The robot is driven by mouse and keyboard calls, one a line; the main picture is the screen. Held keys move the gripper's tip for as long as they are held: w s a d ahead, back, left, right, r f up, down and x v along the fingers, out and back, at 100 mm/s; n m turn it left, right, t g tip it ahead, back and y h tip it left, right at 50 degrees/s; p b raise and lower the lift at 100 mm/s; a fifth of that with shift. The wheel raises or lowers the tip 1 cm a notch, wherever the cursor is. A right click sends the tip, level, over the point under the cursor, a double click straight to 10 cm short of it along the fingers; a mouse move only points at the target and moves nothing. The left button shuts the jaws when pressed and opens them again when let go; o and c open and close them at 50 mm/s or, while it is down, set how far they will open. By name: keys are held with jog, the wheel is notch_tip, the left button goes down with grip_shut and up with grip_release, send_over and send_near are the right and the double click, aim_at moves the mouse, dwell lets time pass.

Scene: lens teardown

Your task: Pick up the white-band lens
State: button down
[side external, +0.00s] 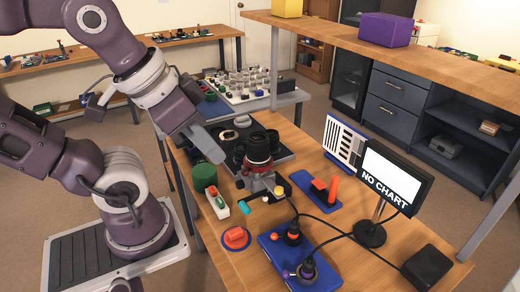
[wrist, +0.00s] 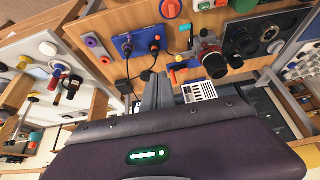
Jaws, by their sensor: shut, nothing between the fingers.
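My gripper (side external: 215,153) is shut and empty, its grey fingers pointing down over the near left side of the bench. It also shows in the wrist view (wrist: 158,88). A dark lens with a red ring (side external: 258,148) stands upright beside the fingertips, apparently apart from them; it also shows in the wrist view (wrist: 213,62). More black lenses (side external: 234,140) stand on a dark mat (side external: 285,153) behind, partly hidden by the fingers. A pale ring (side external: 242,121) lies at the back of the mat. I cannot tell which lens carries the white band.
A blue box (side external: 287,258) with cabled plugs, a blue tray (side external: 314,191) and a "NO CHART" screen (side external: 396,178) are to the right. A shelf (side external: 400,58) overhangs the back.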

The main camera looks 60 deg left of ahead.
aim_at(259, 137)
jog(key=c, duration=0.6)
grip_release()
jog(key=shift+o, duration=0.2)
jog(key=w+a+f+m+g+y, duration=0.2)
jog(key=a+f+m+g+y, duration=0.35)
jog(key=a+m, duration=0.25)
jog(key=w+a+f+m+t+y, duration=0.1)
jog(key=w+m+y, duration=0.1)
jog(key=w+m, duration=0.2)
jog(key=w+f+m+t+y, duration=0.2)
jog(key=w+m, duration=0.2)
jog(key=m, duration=0.1)
jog(key=w+a+f+m+t+y, duration=0.1)
jog(key=w+f+m+t+y, duration=0.1)
jog(key=w+m, duration=0.3)
jog(key=shift+a+y, duration=0.3)
jog(key=shift+y, duration=0.15)
jog(key=shift+m, duration=0.3)
jog(key=x, duration=0.7)
jog(key=shift+w, duration=0.35)
